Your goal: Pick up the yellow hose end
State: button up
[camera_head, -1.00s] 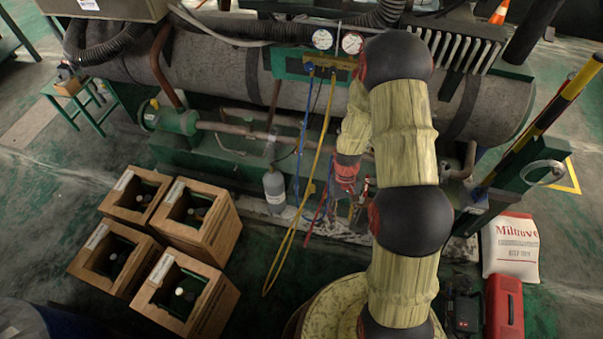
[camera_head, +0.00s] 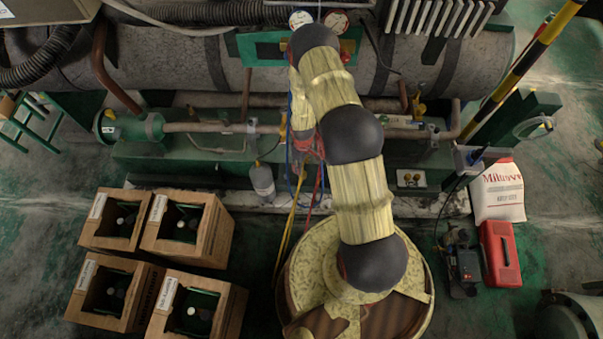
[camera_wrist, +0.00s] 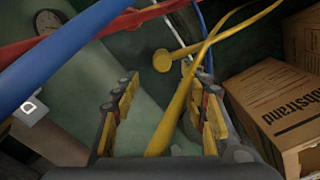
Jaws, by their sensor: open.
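A yellow hose (camera_wrist: 178,112) runs between the two fingers of my open gripper (camera_wrist: 168,88) in the wrist view, apart from both fingers as far as I can tell. A short yellow piece with a round, flat end (camera_wrist: 162,61) lies just beyond the fingertips; I cannot tell whether it is the hose end. In the head view the lower yellow hose (camera_head: 286,235) hangs left of my arm, and my arm hides most of my gripper and the upper hose.
A blue hose (camera_wrist: 55,58) and a red hose (camera_wrist: 70,40) cross close in front at upper left. Cardboard boxes (camera_wrist: 275,105) stand at right. In the head view, a grey bottle (camera_head: 262,180) stands beside the hoses, and a red case (camera_head: 500,252) lies at right.

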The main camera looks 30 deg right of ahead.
jog(key=f+b, duration=0.1)
jog(key=f, duration=0.3)
jog(key=f+b, duration=0.1)
jog(key=f, duration=0.2)
jog(key=shift+s+b, duration=0.3)
jog(key=shift+s, duration=0.05)
jog(key=shift+r, duration=0.1)
jog(key=shift+c, duration=0.7)
grip_shut()
